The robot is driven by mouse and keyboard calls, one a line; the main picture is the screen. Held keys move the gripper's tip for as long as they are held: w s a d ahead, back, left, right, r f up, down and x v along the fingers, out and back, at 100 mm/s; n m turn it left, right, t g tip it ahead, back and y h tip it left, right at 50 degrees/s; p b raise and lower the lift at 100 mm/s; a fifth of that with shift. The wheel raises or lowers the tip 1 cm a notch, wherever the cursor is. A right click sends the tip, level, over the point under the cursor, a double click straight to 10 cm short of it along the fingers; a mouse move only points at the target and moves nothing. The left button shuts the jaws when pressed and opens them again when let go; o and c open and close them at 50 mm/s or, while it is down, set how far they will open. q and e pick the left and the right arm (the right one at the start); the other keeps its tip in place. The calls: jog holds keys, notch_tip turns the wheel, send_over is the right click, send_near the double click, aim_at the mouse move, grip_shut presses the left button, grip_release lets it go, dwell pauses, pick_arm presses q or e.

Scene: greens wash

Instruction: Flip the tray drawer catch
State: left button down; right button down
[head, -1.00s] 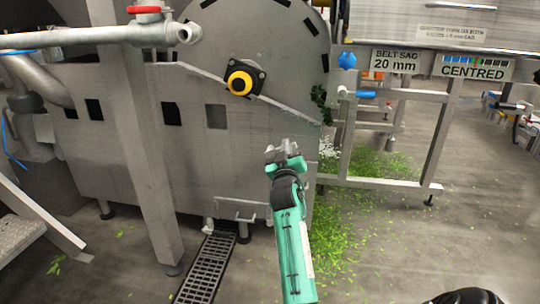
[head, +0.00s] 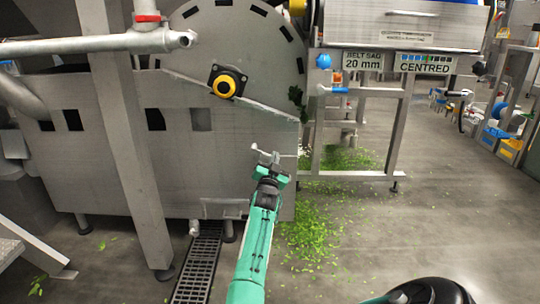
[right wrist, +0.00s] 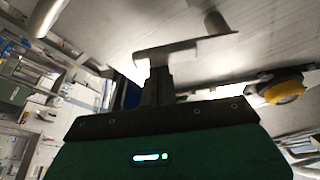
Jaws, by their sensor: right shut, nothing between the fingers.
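My right gripper (head: 270,164) reaches forward to the machine's lower front panel in the head view. It is shut, with nothing between its fingers. A small pale metal lever (head: 256,147), which looks like the catch, shows at the fingertips. In the right wrist view it is a flat metal bar (right wrist: 195,46) with a round peg, just beyond the dark fingers (right wrist: 156,88). I cannot tell whether they touch. A low handle bracket (head: 224,202) is on the panel's lower edge. My left gripper is not in view.
A yellow-black knob (head: 223,86) sits on the panel above left. A steel stand (head: 345,174) is to the right, with a blue-handled valve (head: 335,90). Shredded greens (head: 310,237) lie on the floor beside a drain grate (head: 200,265). The floor to the right is open.

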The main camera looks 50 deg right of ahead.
jog(key=m, duration=0.1)
jog(key=f+m+g+p, duration=0.1)
jog(key=m, duration=0.1)
jog(key=shift+w+a+f, duration=0.15)
jog(key=shift+w+f, duration=0.05)
jog(key=shift+f, duration=0.05)
jog(key=shift+p, duration=0.3)
